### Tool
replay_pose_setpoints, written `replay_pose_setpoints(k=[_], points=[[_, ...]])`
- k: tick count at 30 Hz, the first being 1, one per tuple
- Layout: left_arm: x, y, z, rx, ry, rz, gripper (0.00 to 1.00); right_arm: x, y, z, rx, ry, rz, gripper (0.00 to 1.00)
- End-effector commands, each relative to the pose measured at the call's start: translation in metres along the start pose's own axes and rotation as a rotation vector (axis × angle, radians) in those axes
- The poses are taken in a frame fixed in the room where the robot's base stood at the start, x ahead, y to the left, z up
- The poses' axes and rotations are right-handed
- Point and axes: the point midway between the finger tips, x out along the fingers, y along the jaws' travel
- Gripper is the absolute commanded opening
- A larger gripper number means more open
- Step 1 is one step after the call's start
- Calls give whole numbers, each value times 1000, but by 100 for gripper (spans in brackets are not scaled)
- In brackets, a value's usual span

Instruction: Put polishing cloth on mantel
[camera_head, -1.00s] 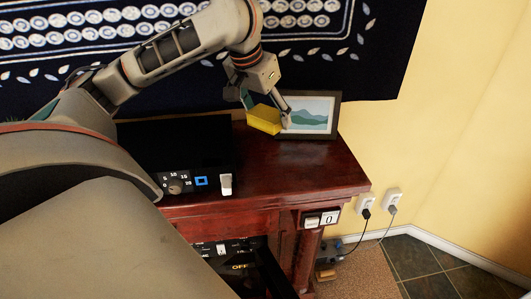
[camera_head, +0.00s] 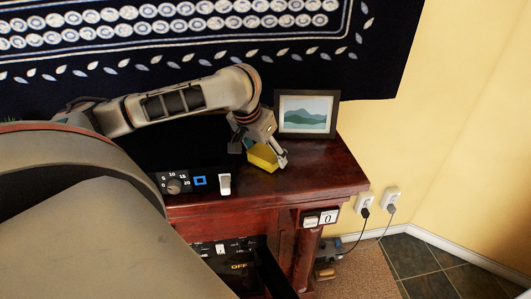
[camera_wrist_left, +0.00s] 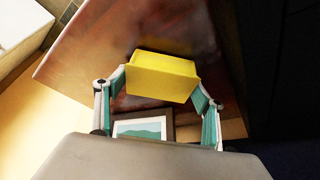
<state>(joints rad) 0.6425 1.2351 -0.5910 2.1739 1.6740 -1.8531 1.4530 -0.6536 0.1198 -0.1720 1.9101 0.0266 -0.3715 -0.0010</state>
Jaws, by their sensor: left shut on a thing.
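The polishing cloth (camera_head: 262,157) is a yellow folded block. My left gripper (camera_head: 266,153) is shut on it, low over the right part of the dark red wooden mantel (camera_head: 315,172). I cannot tell whether the cloth touches the mantel top. In the left wrist view the cloth (camera_wrist_left: 161,78) sits between the two fingertips (camera_wrist_left: 162,84), with the mantel surface (camera_wrist_left: 95,62) beyond it. My right gripper is not in view.
A framed landscape picture (camera_head: 307,113) stands at the back of the mantel, against the wall. A black box with a dial (camera_head: 174,186) and a white switch (camera_head: 224,184) is on the left. The mantel's right end is clear. Wall sockets (camera_head: 364,203) are at right.

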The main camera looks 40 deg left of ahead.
Motion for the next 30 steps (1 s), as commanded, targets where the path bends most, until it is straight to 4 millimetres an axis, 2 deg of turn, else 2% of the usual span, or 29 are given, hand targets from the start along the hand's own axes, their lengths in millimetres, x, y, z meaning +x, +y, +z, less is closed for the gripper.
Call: replay_pose_setpoints(k=[12, 13, 15, 26, 30], points=[[4, 0, 2, 0, 1, 1, 48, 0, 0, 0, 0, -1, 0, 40], [4, 0, 2, 0, 1, 1, 74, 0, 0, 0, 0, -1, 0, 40], [4, 0, 1, 0, 1, 1, 85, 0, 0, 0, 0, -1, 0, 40], [2, 0, 0, 0, 2, 1, 85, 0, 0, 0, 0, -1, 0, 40], [-11, 0, -1, 2, 5, -1, 85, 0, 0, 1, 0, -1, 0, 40]])
